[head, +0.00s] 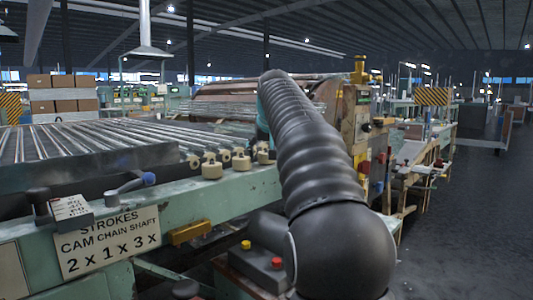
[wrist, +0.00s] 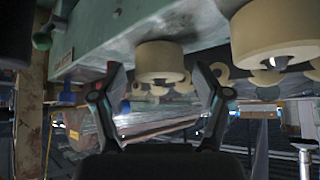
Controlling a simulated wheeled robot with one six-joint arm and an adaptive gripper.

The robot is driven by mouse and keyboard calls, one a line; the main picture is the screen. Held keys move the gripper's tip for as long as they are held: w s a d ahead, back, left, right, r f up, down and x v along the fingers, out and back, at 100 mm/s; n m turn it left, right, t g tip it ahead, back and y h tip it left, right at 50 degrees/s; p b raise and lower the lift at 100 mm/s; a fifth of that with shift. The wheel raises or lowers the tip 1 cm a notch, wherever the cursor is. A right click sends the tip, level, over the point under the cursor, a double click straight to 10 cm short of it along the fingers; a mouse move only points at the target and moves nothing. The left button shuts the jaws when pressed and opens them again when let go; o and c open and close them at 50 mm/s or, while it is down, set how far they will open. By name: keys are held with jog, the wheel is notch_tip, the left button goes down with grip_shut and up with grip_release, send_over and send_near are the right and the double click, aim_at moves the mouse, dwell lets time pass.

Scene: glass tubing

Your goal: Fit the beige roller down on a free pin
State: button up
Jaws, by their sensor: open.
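Several beige rollers stand along the green machine rail in the head view, with the nearest roller (head: 212,170) on the rail's top edge and another roller (head: 241,162) to its right. In the wrist view, where the scene looks upside down, one beige roller (wrist: 160,60) shows between the two dark fingertips of my gripper (wrist: 159,76). The fingers are spread open, with nothing clearly clamped; I cannot tell whether they touch the roller. A larger-looking beige roller (wrist: 277,32) is at the upper right. My arm hides my gripper in the head view. No bare pin shows clearly.
A conveyor bed of metal bars (head: 80,138) lies behind the green rail (head: 190,205). A machine post (head: 357,125) stands right of my arm.

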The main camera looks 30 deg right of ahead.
jog(key=v, duration=1.1)
jog(key=shift+s+r, duration=0.2)
jog(key=shift+s, duration=0.1)
